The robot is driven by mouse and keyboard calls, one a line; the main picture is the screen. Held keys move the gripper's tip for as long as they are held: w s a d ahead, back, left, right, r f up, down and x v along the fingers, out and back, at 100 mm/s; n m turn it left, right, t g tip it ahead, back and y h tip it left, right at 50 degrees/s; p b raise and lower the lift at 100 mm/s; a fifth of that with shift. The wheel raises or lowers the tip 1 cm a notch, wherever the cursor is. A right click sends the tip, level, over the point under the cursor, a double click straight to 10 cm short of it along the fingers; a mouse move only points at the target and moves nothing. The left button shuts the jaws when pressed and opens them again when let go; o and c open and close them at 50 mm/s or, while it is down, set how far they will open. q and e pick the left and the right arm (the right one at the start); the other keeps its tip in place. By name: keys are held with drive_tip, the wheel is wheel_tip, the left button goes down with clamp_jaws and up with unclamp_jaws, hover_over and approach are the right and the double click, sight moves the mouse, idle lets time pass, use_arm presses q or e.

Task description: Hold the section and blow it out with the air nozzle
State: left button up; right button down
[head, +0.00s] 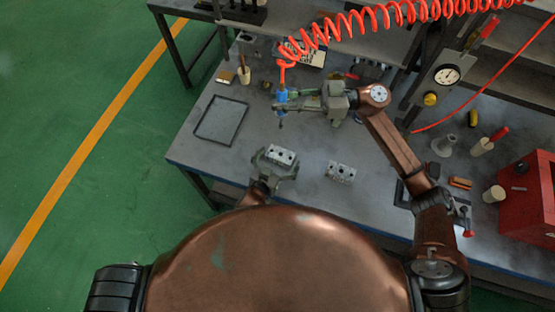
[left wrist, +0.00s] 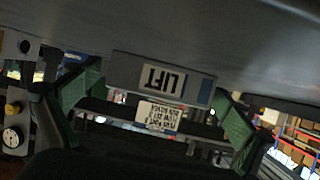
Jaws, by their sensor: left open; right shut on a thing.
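A grey valve section (head: 281,155) with holes in its top sits on the bench, between the spread fingers of my left gripper (head: 277,162). In the left wrist view, which is upside down, its face with a LIFT label (left wrist: 163,80) shows between the two green fingers, with gaps on both sides. My left gripper is open. My right gripper (head: 284,104) is shut on the blue air nozzle (head: 282,97), held above the bench beyond the section. A red coiled hose (head: 330,28) runs from the nozzle up to the right.
A second valve block (head: 340,172) stands to the right of the section. An empty dark tray (head: 221,119) lies at the left. A brush in a cup (head: 243,75) stands behind it. A red box (head: 530,195), a pressure gauge (head: 447,75) and a funnel (head: 444,146) are at the right.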

sight(282, 126)
use_arm(q)
drive_tip(key=c, duration=1.7)
drive_tip(key=shift+o, duration=0.2)
use_arm(e)
wheel_tip(282, 126, down, 12)
drive_tip(key=shift+d+r, duration=0.1)
